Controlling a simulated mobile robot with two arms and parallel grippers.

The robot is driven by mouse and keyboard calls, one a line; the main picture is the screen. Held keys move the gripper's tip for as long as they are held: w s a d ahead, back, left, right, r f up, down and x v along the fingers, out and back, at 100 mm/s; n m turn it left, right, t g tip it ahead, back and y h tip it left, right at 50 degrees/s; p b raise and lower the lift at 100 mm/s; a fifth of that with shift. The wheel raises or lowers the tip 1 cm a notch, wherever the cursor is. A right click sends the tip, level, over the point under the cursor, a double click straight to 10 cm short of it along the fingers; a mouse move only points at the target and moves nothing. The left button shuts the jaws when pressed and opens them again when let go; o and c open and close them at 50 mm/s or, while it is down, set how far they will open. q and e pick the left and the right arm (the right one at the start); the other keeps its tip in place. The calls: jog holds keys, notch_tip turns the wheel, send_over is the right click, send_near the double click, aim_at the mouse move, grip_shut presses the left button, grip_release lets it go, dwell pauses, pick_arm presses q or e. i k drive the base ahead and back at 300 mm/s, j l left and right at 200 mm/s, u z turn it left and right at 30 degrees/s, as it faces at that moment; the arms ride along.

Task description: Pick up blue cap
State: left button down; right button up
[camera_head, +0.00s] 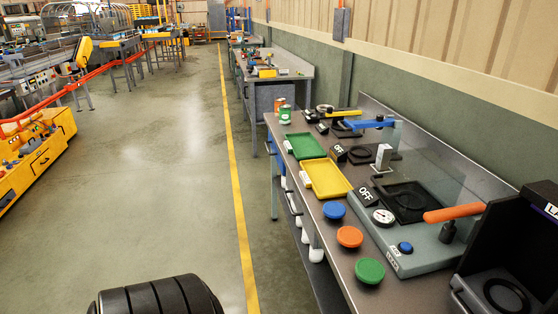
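The blue cap (334,210) is a small round disc lying on the grey metal workbench (300,180) near its left edge. It is the farthest of three round caps in a row. The orange cap (349,237) lies just nearer, and the green cap (369,270) is nearest. The caps are apart from each other. The blue cap is fully visible, with nothing over it. Neither of my grippers shows in the view.
A yellow tray (325,179) and a green tray (304,146) lie beyond the caps. A grey press with an orange handle (454,213) stands right of them. A black machine (515,245) is at the near right. Open floor (180,190) lies left of the bench.

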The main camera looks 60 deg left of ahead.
aim_at(335, 210)
jog(key=u, duration=1.4)
jog(key=z, duration=2.4)
jog(key=k+j, duration=0.15)
jog(key=j, duration=0.2)
jog(key=k+j+z, duration=0.15)
jog(key=j, duration=0.25)
jog(key=k+j, duration=0.2)
jog(key=j, duration=0.15)
